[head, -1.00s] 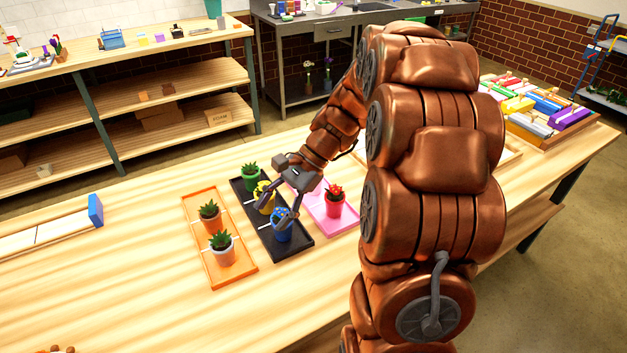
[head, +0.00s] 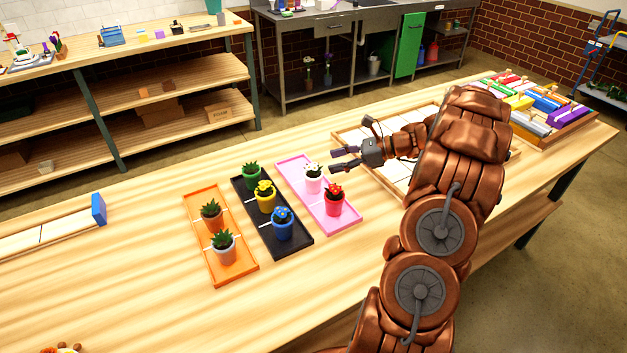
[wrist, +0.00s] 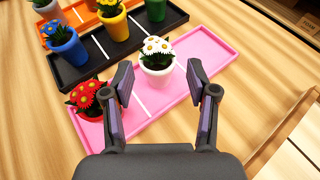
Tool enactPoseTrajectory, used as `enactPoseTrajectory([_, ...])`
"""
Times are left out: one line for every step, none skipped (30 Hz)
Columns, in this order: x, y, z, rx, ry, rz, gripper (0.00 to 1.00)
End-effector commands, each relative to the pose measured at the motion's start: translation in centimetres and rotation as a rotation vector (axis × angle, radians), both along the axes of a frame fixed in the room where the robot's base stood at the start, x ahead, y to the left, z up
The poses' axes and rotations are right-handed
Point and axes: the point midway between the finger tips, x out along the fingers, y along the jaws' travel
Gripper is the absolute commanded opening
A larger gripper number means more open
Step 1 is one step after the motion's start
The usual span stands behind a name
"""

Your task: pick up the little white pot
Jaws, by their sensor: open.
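The little white pot (head: 313,184) with white flowers stands upright on the pink tray (head: 294,165), behind the red pot (head: 334,205). In the wrist view the white pot (wrist: 157,69) shows just beyond and between my open fingertips, and the red pot (wrist: 88,108) is left of the left finger. My gripper (head: 350,143) is open and empty, to the right of and behind the white pot in the head view. In the wrist view my gripper (wrist: 159,75) points at the white pot. Contact with it is not visible.
The black tray (head: 301,243) left of the pink one holds a green, a yellow and a blue pot. The orange tray (head: 221,279) holds two pots. A divided wooden tray (head: 345,135) lies right of my gripper.

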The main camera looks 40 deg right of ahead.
Motion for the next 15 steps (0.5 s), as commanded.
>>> enactPoseTrajectory([0.3, 0.5, 0.0, 0.002, 0.001, 0.002, 0.58])
enactPoseTrajectory([0.5, 0.7, -0.1, 0.003, 0.002, 0.003, 0.58])
enactPoseTrajectory([0.7, 1.1, -0.3, 0.002, 0.003, 0.004, 0.58])
enactPoseTrajectory([0.9, 1.3, -0.5, 0.001, 0.003, 0.004, 0.58])
enactPoseTrajectory([1.0, 1.4, -0.6, 0.001, 0.003, 0.003, 0.58])
enactPoseTrajectory([1.2, 1.6, -0.7, 0.001, 0.003, 0.002, 0.58])
enactPoseTrajectory([1.3, 1.8, -0.8, 0.0, 0.004, 0.002, 0.58])
enactPoseTrajectory([1.4, 2.0, -0.8, 0.001, 0.004, 0.002, 0.58])
enactPoseTrajectory([1.6, 2.3, -0.9, 0.001, 0.004, 0.002, 0.58])
enactPoseTrajectory([1.8, 2.6, -1.0, 0.0, 0.004, 0.002, 0.58])
enactPoseTrajectory([2.0, 3.0, -1.1, 0.001, 0.005, 0.003, 0.58])
enactPoseTrajectory([2.3, 3.4, -1.3, 0.001, 0.004, 0.004, 0.58])
enactPoseTrajectory([2.5, 3.7, -1.4, 0.0, 0.004, 0.005, 0.58])
enactPoseTrajectory([2.7, 4.0, -1.5, 0.0, 0.003, 0.003, 0.58])
enactPoseTrajectory([3.1, 4.4, -1.8, 0.0, 0.003, 0.005, 0.58])
